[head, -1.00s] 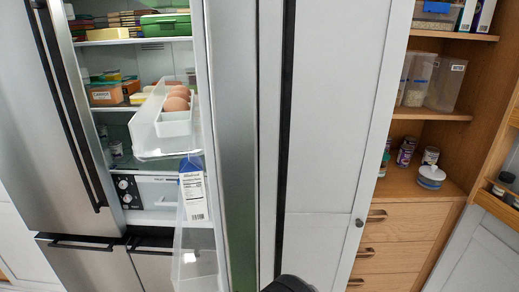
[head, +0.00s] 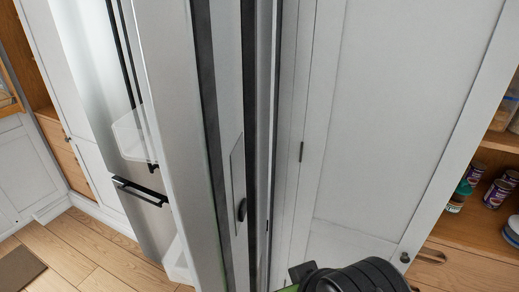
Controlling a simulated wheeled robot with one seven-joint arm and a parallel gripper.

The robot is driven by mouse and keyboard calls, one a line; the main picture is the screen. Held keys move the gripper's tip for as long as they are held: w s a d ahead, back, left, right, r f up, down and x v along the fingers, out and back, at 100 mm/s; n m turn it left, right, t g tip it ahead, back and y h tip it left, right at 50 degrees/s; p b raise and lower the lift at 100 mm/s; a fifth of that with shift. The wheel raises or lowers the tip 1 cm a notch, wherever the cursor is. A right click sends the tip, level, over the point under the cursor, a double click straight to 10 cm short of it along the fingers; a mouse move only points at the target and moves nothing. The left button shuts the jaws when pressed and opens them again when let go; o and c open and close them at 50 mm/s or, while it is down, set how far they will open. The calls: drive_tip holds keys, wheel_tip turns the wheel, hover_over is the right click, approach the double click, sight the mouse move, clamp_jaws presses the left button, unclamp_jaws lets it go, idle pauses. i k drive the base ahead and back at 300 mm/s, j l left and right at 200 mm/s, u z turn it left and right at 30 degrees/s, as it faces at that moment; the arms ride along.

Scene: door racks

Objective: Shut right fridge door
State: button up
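The right fridge door (head: 170,130) stands open in the head view, a tall pale panel seen at a steep angle. A clear door bin (head: 130,137) shows past its left side. The left fridge door (head: 85,70) is steel with a long dark handle, behind and to the left. The fridge's inside is hidden from here. A black rounded part of my arm shows at the bottom edge, right of the door. My gripper's fingers are not in view.
A tall white cabinet door (head: 400,110) with a small dark knob fills the right side. Wooden shelves with cans (head: 490,190) stand beyond it. Wood floor (head: 90,250) and part of a brown mat (head: 18,272) show at lower left.

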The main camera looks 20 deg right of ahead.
sight(203, 67)
drive_tip(key=k+j+u, duration=0.1)
drive_tip(key=j, duration=0.25)
drive_tip(key=k+j, duration=0.2)
drive_tip(key=j, duration=0.2)
drive_tip(key=k+j+u, duration=0.15)
drive_tip(key=j, duration=0.2)
